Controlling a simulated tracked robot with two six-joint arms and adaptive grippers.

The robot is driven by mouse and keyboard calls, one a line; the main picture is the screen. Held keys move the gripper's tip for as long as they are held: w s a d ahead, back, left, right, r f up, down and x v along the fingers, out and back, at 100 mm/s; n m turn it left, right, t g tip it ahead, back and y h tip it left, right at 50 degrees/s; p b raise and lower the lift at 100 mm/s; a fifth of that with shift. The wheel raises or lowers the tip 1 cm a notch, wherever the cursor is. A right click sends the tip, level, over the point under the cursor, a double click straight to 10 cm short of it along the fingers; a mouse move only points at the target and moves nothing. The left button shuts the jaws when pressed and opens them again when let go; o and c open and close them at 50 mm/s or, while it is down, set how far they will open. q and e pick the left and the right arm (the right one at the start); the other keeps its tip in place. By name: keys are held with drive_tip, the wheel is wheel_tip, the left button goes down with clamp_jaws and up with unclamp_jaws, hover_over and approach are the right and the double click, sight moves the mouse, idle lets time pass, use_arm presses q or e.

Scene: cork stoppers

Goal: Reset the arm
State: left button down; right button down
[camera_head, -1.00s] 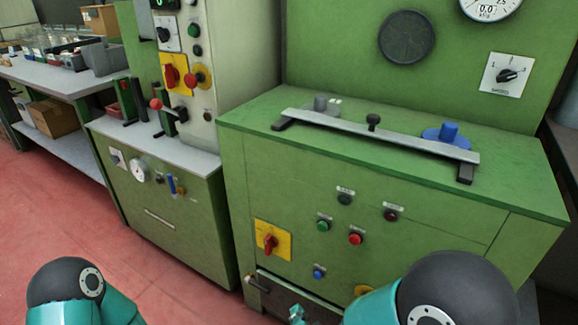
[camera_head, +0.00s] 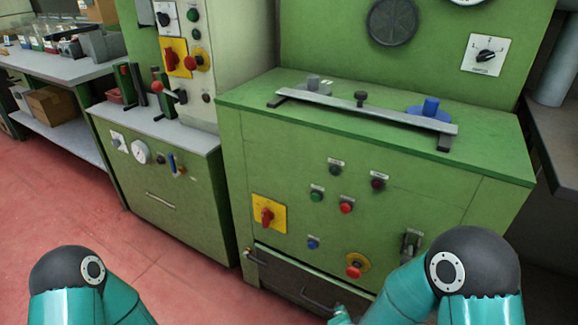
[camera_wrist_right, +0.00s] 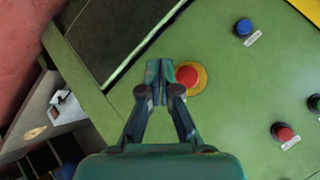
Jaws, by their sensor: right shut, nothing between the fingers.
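My right arm (camera_head: 470,270) comes in at the lower right of the head view, its dark joint cover and teal links in front of the green machine. The tip of my right gripper (camera_head: 342,314) just shows at the bottom edge. In the right wrist view my right gripper (camera_wrist_right: 164,76) has its fingers together, with nothing between them. Its tips appear beside a red button on a yellow ring (camera_wrist_right: 188,76); I cannot tell whether they touch. My left arm (camera_head: 75,285) shows at the lower left, but its gripper is out of view.
The green machine cabinet (camera_head: 250,150) carries buttons, a red switch on a yellow plate (camera_head: 268,214) and a dark drawer front (camera_head: 290,280). A metal bar (camera_head: 370,108) and a blue knob (camera_head: 431,107) sit on top. Red floor (camera_head: 150,245) lies open at left.

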drive_tip(key=s+d+f+n+g+y, duration=0.2)
drive_tip(key=s+d+f+g, duration=0.3)
drive_tip(key=f, duration=0.5)
drive_tip(key=s+a+f+n+g+y+p, duration=0.1)
drive_tip(key=s+a+n+g+y, duration=0.1)
drive_tip(key=s+a+n, duration=0.3)
drive_tip(key=s+f+n+g+y, duration=0.1)
drive_tip(key=s+n+g, duration=0.1)
drive_tip(key=s+n, duration=0.35)
wheel_tip(320, 180, up, 31)
drive_tip(key=m+p, duration=0.2)
drive_tip(key=p, duration=2.9)
drive_tip(key=shift+s+a+r+p, duration=0.2)
drive_tip(key=shift+s+p, duration=0.1)
drive_tip(key=shift+s, duration=0.15)
